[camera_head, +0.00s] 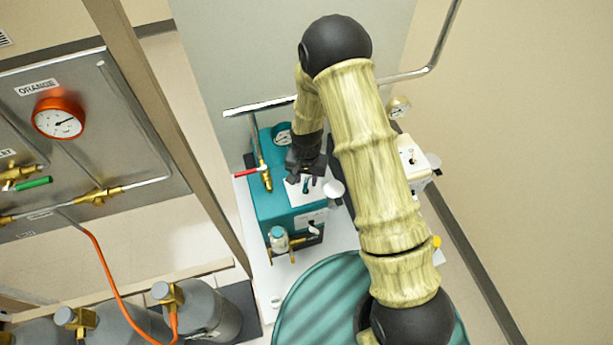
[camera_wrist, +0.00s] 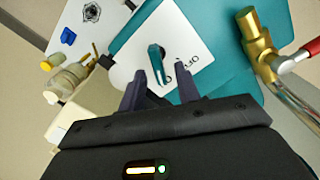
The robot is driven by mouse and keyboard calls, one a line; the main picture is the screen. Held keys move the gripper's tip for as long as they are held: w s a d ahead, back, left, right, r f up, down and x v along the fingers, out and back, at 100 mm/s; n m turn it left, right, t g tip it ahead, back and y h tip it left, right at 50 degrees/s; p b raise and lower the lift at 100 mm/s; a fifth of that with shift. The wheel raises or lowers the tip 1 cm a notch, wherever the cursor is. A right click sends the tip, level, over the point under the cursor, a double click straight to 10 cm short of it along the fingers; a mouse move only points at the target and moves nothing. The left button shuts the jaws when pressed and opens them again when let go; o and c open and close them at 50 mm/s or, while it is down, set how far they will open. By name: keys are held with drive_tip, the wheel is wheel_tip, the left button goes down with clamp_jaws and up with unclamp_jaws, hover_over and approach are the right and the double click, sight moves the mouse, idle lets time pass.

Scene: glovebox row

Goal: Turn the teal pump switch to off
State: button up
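The teal pump (camera_head: 270,203) stands on a white bench, with a white switch plate on its top. The teal pump switch (camera_wrist: 157,60) is a lever with a dark pivot on the white plate (camera_wrist: 182,45), which carries dark lettering, partly hidden and hard to read. My gripper (camera_wrist: 160,71) is open, with one finger to each side of the lever's near end in the wrist view. I cannot tell whether either finger touches it. In the head view my gripper (camera_head: 304,178) is over the pump top, and the switch is small there.
A brass valve with a red handle (camera_head: 245,173) stands close at the pump's left. A cream unit (camera_head: 412,153) stands to the right behind my arm. An orange-labelled gauge panel (camera_head: 95,140) and grey cylinders (camera_head: 210,308) are at left. A teal striped round surface (camera_head: 315,305) is in front.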

clamp_jaws()
drive_tip(key=shift+n, duration=0.3)
drive_tip(key=n+b, duration=0.2)
drive_tip(key=shift+a+f+n, duration=0.1)
drive_tip(key=shift+a+n, duration=0.1)
drive_tip(key=shift+n, duration=0.2)
drive_tip(key=shift+a+n+b, duration=0.15)
drive_tip(key=shift+n+b, duration=0.45)
drive_tip(key=shift+n, duration=0.6)
unclamp_jaws()
drive_tip(key=shift+r, duration=0.2)
